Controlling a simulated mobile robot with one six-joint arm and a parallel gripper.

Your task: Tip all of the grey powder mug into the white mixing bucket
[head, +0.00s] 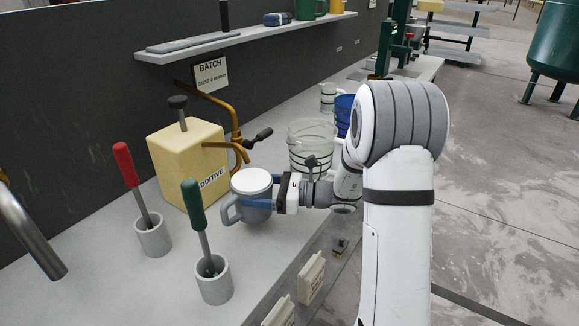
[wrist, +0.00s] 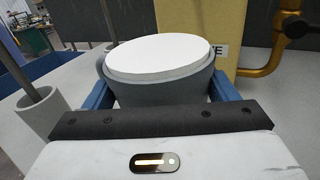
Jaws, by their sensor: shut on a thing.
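A grey-blue mug (head: 253,208) with a handle on its left is held upright over the counter, in front of the yellow additive box. Its top shows a flat, pale, nearly white surface level with the rim. My gripper (head: 281,193) is shut on the mug from the right. In the wrist view the mug (wrist: 160,92) sits between my two blue fingers. A whitish, see-through bucket (head: 312,133) with dark bands stands on the counter behind and to the right of the mug, apart from it. Its inside is only partly visible, and my arm covers part of its lower right.
The yellow additive box (head: 183,165) with a brass pipe and black-handled tap stands close behind the mug. Two grey holders carry a red-handled tool (head: 125,165) and a green-handled tool (head: 193,205).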

